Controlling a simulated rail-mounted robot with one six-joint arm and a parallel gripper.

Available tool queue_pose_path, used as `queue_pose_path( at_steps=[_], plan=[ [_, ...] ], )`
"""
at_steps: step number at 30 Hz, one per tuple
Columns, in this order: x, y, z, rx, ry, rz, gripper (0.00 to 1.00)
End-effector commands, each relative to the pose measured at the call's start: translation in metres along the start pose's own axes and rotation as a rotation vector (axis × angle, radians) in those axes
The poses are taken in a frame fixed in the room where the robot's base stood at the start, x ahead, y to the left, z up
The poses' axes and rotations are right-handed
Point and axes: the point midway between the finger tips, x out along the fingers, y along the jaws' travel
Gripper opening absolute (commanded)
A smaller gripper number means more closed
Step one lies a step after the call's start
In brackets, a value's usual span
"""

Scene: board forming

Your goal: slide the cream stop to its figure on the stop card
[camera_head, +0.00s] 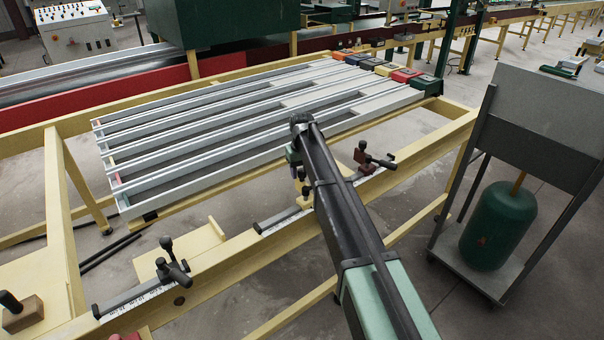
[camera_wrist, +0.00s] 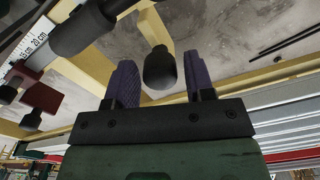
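My gripper (camera_wrist: 160,62) has its two blue-purple fingers apart in the wrist view. A black knob (camera_wrist: 160,72) shows between them; I cannot tell whether either finger touches it. In the head view my arm mostly hides the gripper. A small cream piece (camera_head: 304,190), perhaps the cream stop, shows partly behind my arm at the near rail. A dark red-brown stop (camera_head: 362,156) with a black handle is right of it.
The yellow near rail (camera_head: 235,262) carries scale strips (camera_head: 140,300). Grey-white channels (camera_head: 220,125) lie beyond it, with coloured blocks (camera_head: 407,76) at their far right end. A wooden block (camera_head: 22,316) with a black handle is at the lower left. A cart with a green cylinder (camera_head: 498,225) stands right.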

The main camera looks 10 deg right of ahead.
Motion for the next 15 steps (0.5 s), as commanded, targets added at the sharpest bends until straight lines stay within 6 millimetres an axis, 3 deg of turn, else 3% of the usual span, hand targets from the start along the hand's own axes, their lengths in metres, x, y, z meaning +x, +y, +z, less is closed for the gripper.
queue_pose_path(
  at_steps=[2, 9, 15],
  plan=[
    [-0.0001, 0.0000, -0.0001, 0.000, 0.000, 0.000, 0.36],
    [0.0000, 0.0000, 0.0000, 0.000, 0.000, 0.000, 0.00],
    [0.0000, 0.0047, -0.0018, 0.001, 0.000, 0.000, 0.00]
  ],
)
